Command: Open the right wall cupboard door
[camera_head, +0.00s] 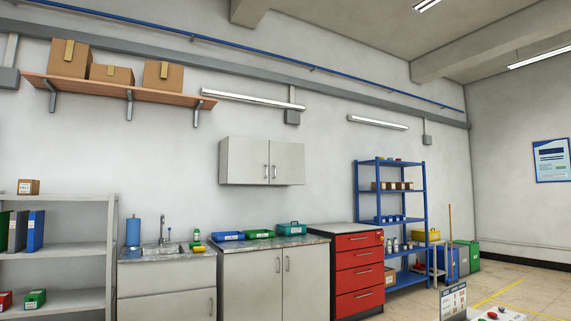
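The wall cupboard (243,162) is a light grey box with two doors, mounted on the wall above the counter. Its right door (285,163) looks shut, with a vertical bar handle (274,171) near the middle seam. The left door looks shut too, with its own handle (265,171) beside that seam. My gripper and arm do not show in this view.
Below the cupboard is a counter (262,243) with blue, green and teal boxes. A sink unit (165,256) stands left, a red drawer cabinet (359,265) right, then a blue shelf rack (391,162). A control panel (498,314) is at the bottom right.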

